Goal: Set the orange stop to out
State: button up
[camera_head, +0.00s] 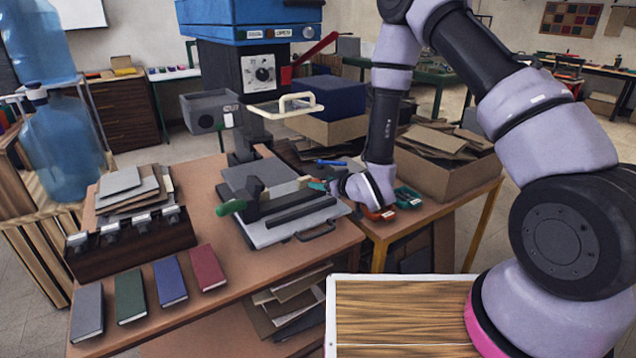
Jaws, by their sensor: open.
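A small orange-red piece (379,214) with a pale label shows just below my wrist, on the right side table. My arm covers part of it, and I cannot tell whether it is the orange stop or how it is set. The press bed (262,182) is a grey plate with dark bars, and a green handle (231,207) sticks out at its left. My gripper (331,187) is open at the bed's right edge, pointing left. A small teal piece (317,184) is just beyond its fingertips. I cannot tell whether they touch.
A blue-topped press (250,20) with a dial and red lever stands behind the bed. A teal labelled piece (408,197) and a cardboard box (445,170) are right of my wrist. Several coloured books, including a red one (207,268), lie at front left.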

jog(key=shift+x, duration=1.9)
grip_shut()
